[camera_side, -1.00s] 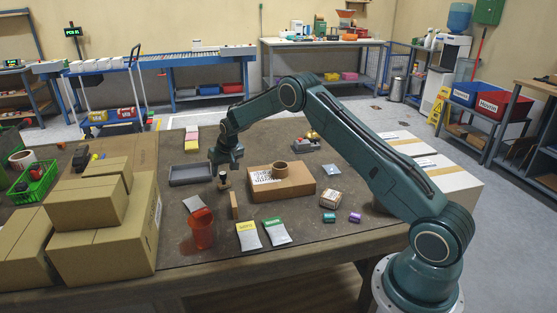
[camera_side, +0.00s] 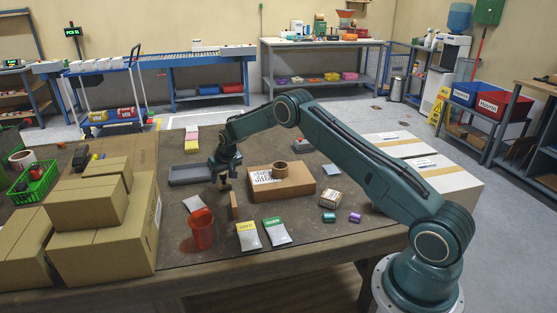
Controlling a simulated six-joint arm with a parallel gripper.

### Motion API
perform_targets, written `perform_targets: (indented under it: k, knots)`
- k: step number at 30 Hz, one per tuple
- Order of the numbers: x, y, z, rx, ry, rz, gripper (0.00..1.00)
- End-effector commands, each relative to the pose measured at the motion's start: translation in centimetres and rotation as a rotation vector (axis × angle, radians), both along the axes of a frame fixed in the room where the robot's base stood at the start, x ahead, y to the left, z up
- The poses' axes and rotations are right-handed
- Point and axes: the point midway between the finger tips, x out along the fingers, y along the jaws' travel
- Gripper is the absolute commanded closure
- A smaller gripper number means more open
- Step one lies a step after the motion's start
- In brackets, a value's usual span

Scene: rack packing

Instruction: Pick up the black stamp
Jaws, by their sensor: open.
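A small dark upright thing (camera_side: 225,186), which looks like the black stamp, stands on the table to the right of the grey tray (camera_side: 188,175). My gripper (camera_side: 223,180) points down right over it, with its fingertips at the upper part of the stamp. The jaws are open. The fingers hide most of the stamp's top, and I cannot tell whether they touch it.
A brown block (camera_side: 234,206), a red cup (camera_side: 202,229) and a white-yellow packet (camera_side: 248,236) are in front. Stacked boxes (camera_side: 104,225) fill the left side.

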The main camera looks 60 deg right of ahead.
Motion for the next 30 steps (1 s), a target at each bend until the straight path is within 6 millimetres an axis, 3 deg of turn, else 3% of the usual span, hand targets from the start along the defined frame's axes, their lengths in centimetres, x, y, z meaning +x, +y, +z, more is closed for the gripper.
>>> perform_targets:
  k: [2, 9, 22, 30]
  knots:
    - [0.0, 0.0, 0.0, 0.0, 0.0, 0.0, 0.51]
    - [0.0, 0.0, 0.0, 0.0, 0.0, 0.0, 0.97]
    - [0.0, 0.0, 0.6, -0.001, -0.002, 0.0, 0.97]
    - [0.1, 0.0, 3.3, -0.001, -0.004, 0.0, 0.97]
